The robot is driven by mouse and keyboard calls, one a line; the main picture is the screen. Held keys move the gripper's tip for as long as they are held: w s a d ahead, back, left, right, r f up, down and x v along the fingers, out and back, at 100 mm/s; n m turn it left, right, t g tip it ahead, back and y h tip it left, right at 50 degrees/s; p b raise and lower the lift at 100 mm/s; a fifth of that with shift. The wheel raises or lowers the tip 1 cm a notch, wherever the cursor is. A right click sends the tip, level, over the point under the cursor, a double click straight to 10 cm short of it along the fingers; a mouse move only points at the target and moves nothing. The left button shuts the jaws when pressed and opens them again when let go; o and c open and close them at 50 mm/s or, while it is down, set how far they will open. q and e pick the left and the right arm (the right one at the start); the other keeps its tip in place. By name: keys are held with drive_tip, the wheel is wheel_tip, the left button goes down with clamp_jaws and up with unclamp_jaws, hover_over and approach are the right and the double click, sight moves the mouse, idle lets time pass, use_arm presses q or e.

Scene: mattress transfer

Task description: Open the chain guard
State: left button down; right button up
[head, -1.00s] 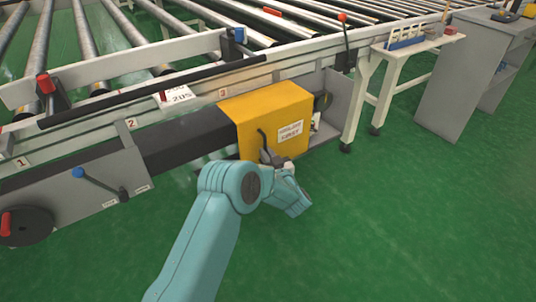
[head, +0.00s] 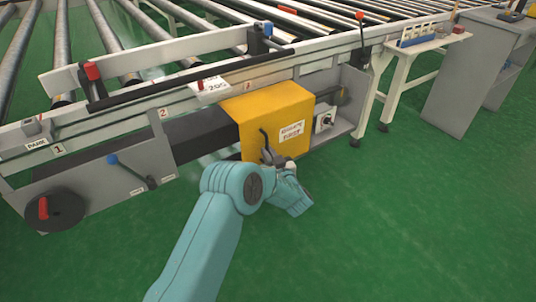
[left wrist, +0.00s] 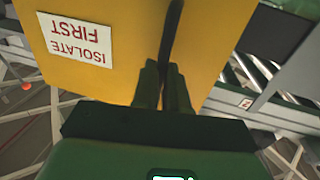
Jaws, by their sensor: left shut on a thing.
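The chain guard (head: 268,112) is a yellow box cover on the front of the roller conveyor, with a white "ISOLATE FIRST" label and a dark handle (head: 265,140) on its front. My left gripper (head: 273,156) is at the lower end of this handle. In the left wrist view the gripper's two dark fingers (left wrist: 165,88) are closed around the handle (left wrist: 172,30) against the yellow face (left wrist: 115,75), with the label upside down at upper left. A grey and white switch box with a dark knob (head: 325,121) shows just right of the guard. My right gripper is not in view.
A white side table (head: 425,42) and a grey cabinet (head: 478,75) stand at right. The green floor in front is clear.

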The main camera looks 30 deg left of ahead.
use_arm(q)
drive_tip(key=shift+w, duration=0.15)
drive_tip(key=c, duration=1.2)
unclamp_jaws()
drive_tip(key=shift+o, duration=0.2)
drive_tip(key=shift+d, duration=0.15)
drive_tip(key=p+v, duration=0.4)
drive_tip(key=v, duration=1.2)
